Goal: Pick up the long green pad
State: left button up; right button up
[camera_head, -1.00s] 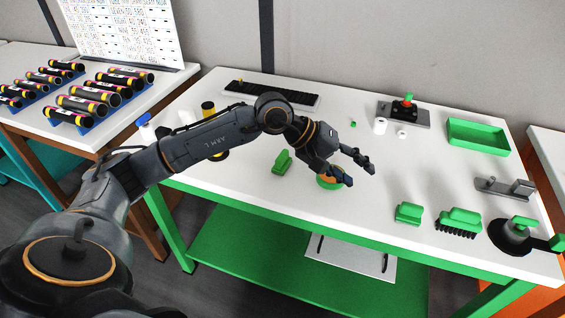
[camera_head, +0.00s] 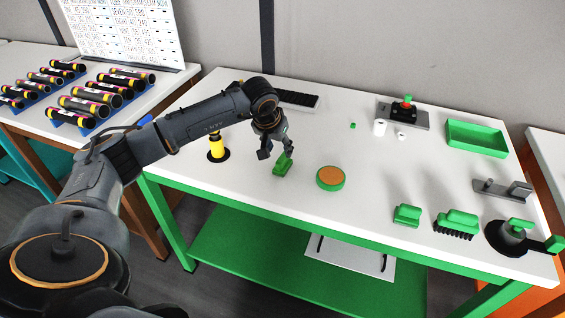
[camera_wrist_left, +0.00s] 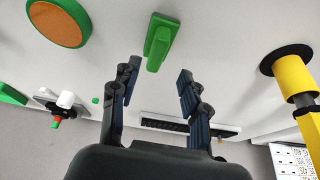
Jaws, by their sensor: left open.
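The long green pad (camera_head: 283,164) stands on the white table near its front edge, left of the middle. My left gripper (camera_head: 275,154) is open just above and beside it in the head view, its fingers pointing down. In the left wrist view the green pad (camera_wrist_left: 160,42) lies ahead of the two spread fingertips (camera_wrist_left: 160,78), roughly centred between them. Nothing is held, and I cannot tell whether a finger touches the pad. My right gripper does not show.
A round green pad with an orange top (camera_head: 330,178) lies right of the gripper. A yellow and black cylinder (camera_head: 217,147) stands to the left. A keyboard (camera_head: 297,98) lies behind.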

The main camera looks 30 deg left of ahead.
aim_at(283, 155)
pick_arm(q)
jog(key=shift+w+d+f+p, duration=0.1)
jog(key=shift+w+f+p, duration=0.1)
jog(key=shift+f+p, duration=0.15)
jog(key=p+x, duration=0.1)
jog(key=x, duration=0.2)
jog(key=shift+w+d+f, duration=0.2)
jog(key=shift+f, duration=0.1)
jog(key=shift+w+f, duration=0.15)
jog(key=shift+f, duration=0.15)
jog(key=shift+c, duration=0.5)
jog(key=c, duration=0.8)
grip_shut()
